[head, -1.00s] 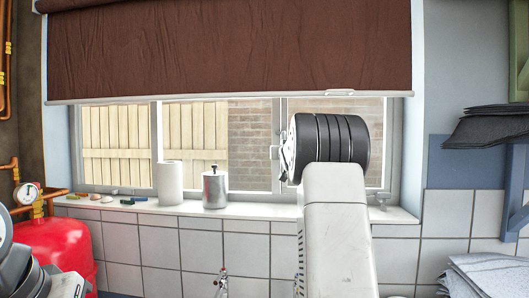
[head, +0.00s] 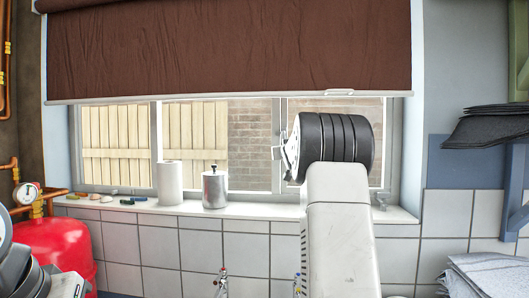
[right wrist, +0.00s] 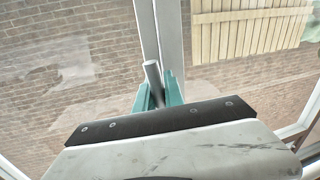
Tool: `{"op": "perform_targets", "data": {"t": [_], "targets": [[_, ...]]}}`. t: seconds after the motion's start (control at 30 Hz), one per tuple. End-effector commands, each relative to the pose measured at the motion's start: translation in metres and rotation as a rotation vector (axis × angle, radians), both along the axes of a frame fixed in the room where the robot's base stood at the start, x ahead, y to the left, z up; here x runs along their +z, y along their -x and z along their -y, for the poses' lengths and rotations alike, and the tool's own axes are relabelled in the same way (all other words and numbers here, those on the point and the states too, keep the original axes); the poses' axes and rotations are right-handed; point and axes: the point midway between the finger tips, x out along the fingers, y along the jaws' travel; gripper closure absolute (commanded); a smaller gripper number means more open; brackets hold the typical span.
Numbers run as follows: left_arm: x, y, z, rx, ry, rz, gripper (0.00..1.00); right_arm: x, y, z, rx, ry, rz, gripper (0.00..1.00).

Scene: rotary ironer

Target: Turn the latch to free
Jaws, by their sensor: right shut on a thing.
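The latch (right wrist: 152,72) shows in the right wrist view as a grey bar in front of the window's upright frame. My right gripper's teal fingers (right wrist: 158,92) stand on either side of it and are shut on it. The bar's upper end sticks out above the fingers, tilted slightly to the left. The latch's base is hidden behind the fingers and gripper body. In the head view my right wrist largely hides the fingers and the grip. My left gripper is out of view; only part of my left arm shows at the lower left.
The window sill (head: 260,211) holds a white roll (head: 170,182), a metal canister (head: 214,188) and small items at the left. A brown blind (head: 230,50) hangs above. A red tank (head: 52,248) is at left; dark folded cloths (head: 490,128) sit on a shelf at right.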

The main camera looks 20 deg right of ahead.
Motion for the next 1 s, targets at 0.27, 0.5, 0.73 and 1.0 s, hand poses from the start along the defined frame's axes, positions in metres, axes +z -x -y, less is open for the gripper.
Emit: {"op": "perform_targets", "data": {"t": [0.27, 0.5, 0.73, 1.0], "targets": [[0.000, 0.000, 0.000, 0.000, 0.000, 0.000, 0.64, 0.003, 0.007, 0.015, -0.002, 0.202, -0.095, 1.00], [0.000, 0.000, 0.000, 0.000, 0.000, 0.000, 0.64, 0.009, 0.014, 0.029, -0.004, 0.408, -0.196, 1.00], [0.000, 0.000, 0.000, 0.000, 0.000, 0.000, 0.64, 0.017, 0.018, 0.038, -0.002, 0.604, -0.291, 1.00], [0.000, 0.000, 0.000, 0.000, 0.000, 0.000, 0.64, 0.029, 0.019, 0.039, 0.000, 0.819, -0.392, 1.00]]}}
